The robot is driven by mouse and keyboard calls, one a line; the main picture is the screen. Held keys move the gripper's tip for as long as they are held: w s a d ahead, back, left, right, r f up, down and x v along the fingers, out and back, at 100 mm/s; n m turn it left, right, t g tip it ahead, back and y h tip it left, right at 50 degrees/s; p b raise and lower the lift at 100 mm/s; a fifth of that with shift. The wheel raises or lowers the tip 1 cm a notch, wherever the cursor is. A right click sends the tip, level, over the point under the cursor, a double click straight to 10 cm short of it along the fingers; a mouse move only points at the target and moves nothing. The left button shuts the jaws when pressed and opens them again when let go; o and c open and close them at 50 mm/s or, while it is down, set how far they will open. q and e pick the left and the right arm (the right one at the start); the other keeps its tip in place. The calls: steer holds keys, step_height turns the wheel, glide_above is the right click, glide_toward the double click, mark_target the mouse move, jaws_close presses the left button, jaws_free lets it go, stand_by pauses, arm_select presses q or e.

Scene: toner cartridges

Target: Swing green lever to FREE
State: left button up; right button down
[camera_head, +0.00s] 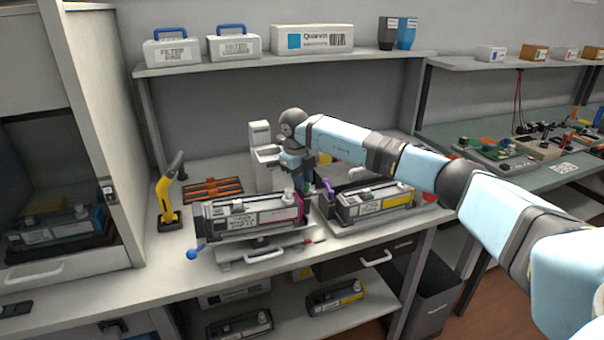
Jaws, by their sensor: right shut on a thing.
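My right gripper (309,186) reaches down between two toner cartridges on the bench. It is shut on a small green part, apparently the green lever, at the right end of the cartridge with the magenta end (250,216). The fingers hide most of that lever, and no FREE marking is readable. The magenta-ended cartridge lies on a pale cradle with a blue-knobbed handle (194,252) at its left. A yellow-ended cartridge (372,204) lies just right of the gripper, with a purple lever (327,187) near its left end. My left gripper is not in view.
A yellow-and-black upright tool (168,197) stands at the bench's left, beside an orange-and-black rack (213,189). A white device (263,160) stands behind the cartridges. A shelf (262,64) with boxes runs above. The bench's front left is clear.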

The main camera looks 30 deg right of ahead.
steer(key=shift+d+m+p, duration=0.15)
steer(key=shift+m+p, duration=0.35)
steer(key=shift+m, duration=0.6)
steer(key=c, duration=1.1)
jaws_free()
steer(key=shift+o, duration=0.2)
step_height(320, 180, up, 14)
steer(key=w+a, duration=0.1)
steer(key=shift+a+f, duration=0.15)
steer(key=shift+a, duration=0.15)
